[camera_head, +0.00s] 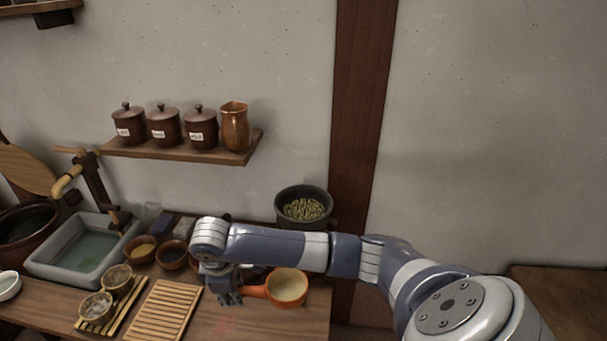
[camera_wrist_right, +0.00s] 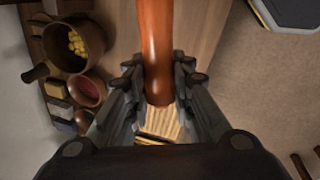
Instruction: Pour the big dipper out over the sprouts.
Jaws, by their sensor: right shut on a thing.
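The big dipper, an orange-brown round cup with a pale inside (camera_head: 287,287), is at the right end of the wooden counter in the head view. It looks upright; I cannot tell what is in it or whether it touches the counter. My right gripper (camera_head: 230,297) is shut on its handle, which shows between the fingers in the right wrist view (camera_wrist_right: 157,50). The sprouts (camera_head: 303,209) are green and lie in a dark bowl (camera_head: 286,199) by the wall, behind my right forearm and above the dipper in the picture. My left gripper is out of view.
A slatted wooden board (camera_head: 163,310) lies left of my gripper, with small cups (camera_head: 97,308) beside it. A stone basin (camera_head: 55,268) and small bowls (camera_head: 172,255) stand further left. A wall shelf (camera_head: 180,150) holds lidded jars and a copper jug (camera_head: 235,127).

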